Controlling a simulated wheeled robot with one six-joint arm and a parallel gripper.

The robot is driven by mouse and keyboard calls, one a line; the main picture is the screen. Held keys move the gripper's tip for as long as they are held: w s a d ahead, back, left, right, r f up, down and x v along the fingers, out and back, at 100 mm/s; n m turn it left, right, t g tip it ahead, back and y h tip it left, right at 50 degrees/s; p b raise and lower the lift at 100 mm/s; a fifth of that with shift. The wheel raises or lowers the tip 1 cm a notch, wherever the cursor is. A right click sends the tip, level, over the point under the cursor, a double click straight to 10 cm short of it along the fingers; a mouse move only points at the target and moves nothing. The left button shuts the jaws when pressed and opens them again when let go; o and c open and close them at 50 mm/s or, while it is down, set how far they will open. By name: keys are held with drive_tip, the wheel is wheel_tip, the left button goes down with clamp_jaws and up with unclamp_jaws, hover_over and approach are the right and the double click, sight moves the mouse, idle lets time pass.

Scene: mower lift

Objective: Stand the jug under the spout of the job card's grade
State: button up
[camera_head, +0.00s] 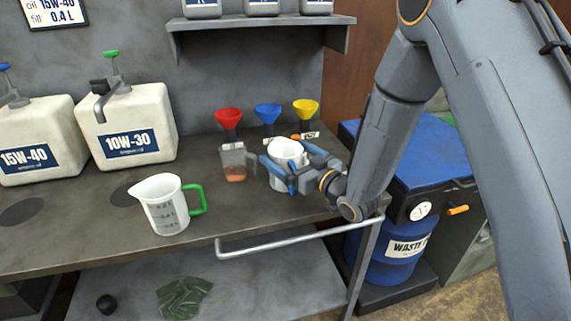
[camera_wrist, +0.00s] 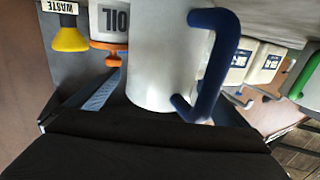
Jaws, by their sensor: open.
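The job card (camera_head: 54,10) at the upper left reads 15W-40 and fill 0.4 L. The 15W-40 canister (camera_head: 38,140) with a blue pump top stands at the left edge, its spout (camera_head: 14,98) partly cut off. A white jug with a green handle (camera_head: 165,205) stands upright on the front of the bench. A second white jug (camera_head: 286,160) stands at the back right; the wrist view shows its blue handle (camera_wrist: 222,60). My gripper (camera_head: 292,168) is open, its fingers around this second jug's body. Whether they touch it is unclear.
A 10W-30 canister (camera_head: 130,130) with a green pump top stands right of the 15W-40 one. Dark discs (camera_head: 22,211) mark the bench before the canisters. Red, blue and yellow funnels (camera_head: 267,113) and a clear container (camera_head: 233,162) are near my gripper. A metal rail (camera_head: 290,236) runs along the front edge.

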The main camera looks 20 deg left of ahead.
drive_tip(key=shift+w+a, duration=0.25)
drive_tip(key=shift+a, duration=0.1)
drive_tip(key=shift+c, duration=0.3)
drive_tip(key=c, duration=1.3)
